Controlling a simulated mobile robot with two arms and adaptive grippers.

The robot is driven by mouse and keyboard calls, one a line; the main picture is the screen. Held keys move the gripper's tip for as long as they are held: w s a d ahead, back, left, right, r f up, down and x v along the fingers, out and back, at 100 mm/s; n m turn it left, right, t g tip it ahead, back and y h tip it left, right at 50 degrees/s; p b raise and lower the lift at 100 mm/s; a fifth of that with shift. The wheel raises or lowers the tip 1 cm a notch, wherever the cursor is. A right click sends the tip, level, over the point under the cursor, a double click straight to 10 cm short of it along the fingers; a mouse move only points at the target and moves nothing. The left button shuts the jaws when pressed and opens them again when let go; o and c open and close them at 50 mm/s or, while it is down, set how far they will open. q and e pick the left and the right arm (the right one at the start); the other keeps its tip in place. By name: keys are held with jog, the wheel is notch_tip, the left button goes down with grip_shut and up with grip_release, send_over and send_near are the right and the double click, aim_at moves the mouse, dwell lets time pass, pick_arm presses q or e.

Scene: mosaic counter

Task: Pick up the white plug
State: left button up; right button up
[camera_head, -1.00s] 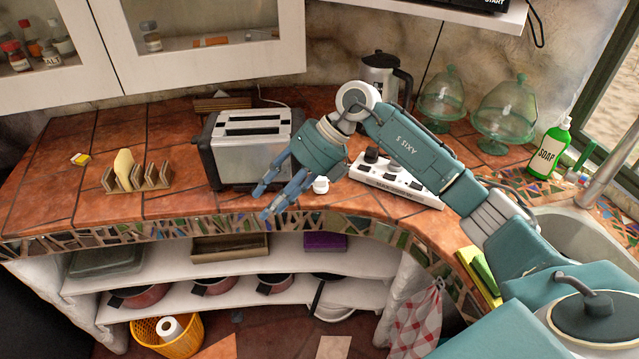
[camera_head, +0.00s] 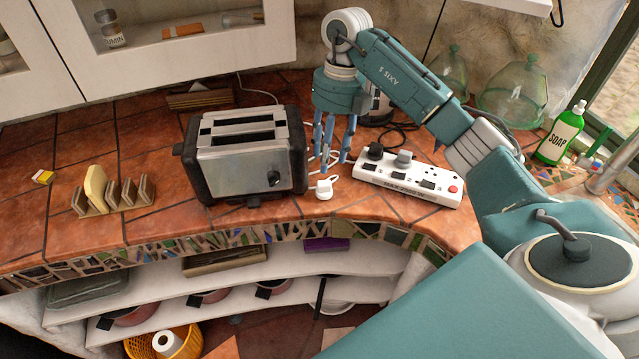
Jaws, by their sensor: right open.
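The white plug (camera_head: 324,188) lies on the tiled counter between the toaster and the power strip, with a white cord running back from it. My right gripper (camera_head: 333,160) is open and points down just behind and above the plug. Its blue fingers are apart, and nothing shows between them. Whether the fingertips touch the counter or the cord, I cannot tell. My left gripper is not in view.
A silver toaster (camera_head: 243,155) stands close left of the plug. A white power strip (camera_head: 408,178) with dark plugs lies close right. A toast rack (camera_head: 112,192) stands farther left. Glass domes and a green soap bottle (camera_head: 561,135) are at the right. The counter's front edge is near.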

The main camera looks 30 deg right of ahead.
aim_at(326, 182)
jog(key=f, duration=0.3)
jog(key=shift+s+a+p, duration=0.3)
jog(key=shift+s+p, duration=0.05)
jog(key=shift+s, duration=0.05)
jog(key=shift+f, duration=0.3)
jog(key=f+p, duration=0.1)
jog(key=f, duration=0.1)
jog(key=f+p, duration=0.1)
jog(key=f, duration=0.1)
jog(key=shift+s+a+f+p, duration=0.1)
jog(key=shift+s+a+p, duration=0.2)
jog(key=shift+s+a, duration=0.1)
jog(key=shift+w+f, duration=0.1)
jog(key=shift+f, duration=0.3)
jog(key=shift+c, duration=1)
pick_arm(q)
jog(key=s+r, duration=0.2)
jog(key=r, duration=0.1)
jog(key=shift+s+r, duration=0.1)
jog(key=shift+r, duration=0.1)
pick_arm(e)
jog(key=c, duration=0.6)
